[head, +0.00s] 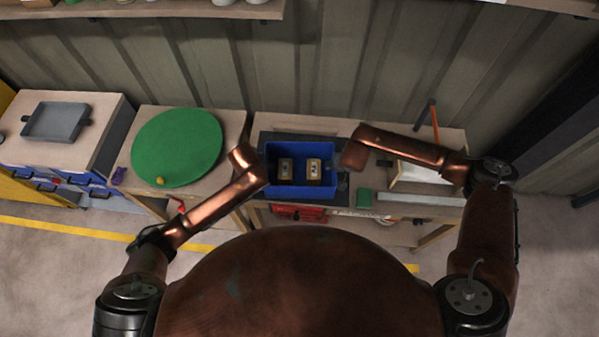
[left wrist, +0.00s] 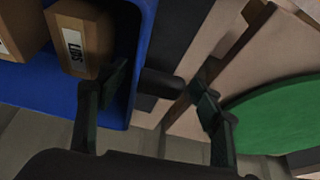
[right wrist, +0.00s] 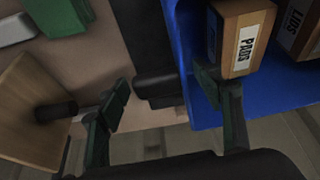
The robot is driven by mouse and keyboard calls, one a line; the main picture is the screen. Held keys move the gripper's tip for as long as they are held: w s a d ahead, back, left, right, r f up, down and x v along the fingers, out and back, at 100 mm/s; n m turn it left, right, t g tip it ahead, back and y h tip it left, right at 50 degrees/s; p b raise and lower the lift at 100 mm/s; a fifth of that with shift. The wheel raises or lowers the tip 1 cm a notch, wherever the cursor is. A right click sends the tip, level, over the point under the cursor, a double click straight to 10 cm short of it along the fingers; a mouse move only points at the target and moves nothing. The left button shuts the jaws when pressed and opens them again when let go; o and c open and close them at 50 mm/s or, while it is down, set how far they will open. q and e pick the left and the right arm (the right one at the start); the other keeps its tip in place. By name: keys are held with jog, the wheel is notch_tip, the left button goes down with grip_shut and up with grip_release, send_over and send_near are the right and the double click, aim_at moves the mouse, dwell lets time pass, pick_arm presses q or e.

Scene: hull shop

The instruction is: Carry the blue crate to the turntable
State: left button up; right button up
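The blue crate (head: 300,190) sits on a dark mat on the middle bench, holding two tan boxes (head: 314,169) labelled LIDS and PADS. The green turntable (head: 178,143) is a round disc on the bench to the left. My left gripper (left wrist: 160,100) is open at the crate's left side, one finger over the rim, with a dark handle-like bar (left wrist: 162,83) between its fingers. My right gripper (right wrist: 160,98) is open at the right side, with a similar bar (right wrist: 155,88) between its fingers. In the head view the fingertips are mostly hidden.
A yellow knob (head: 160,181) is at the turntable's front edge. A grey tray (head: 55,121) is on the far-left bench. A green block (head: 364,198) and a wooden-framed piece (head: 412,176) are right of the crate. A gap separates the two benches.

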pick_arm(q)
grip_shut()
pick_arm(e)
grip_shut()
jog(key=shift+w+r, duration=0.1)
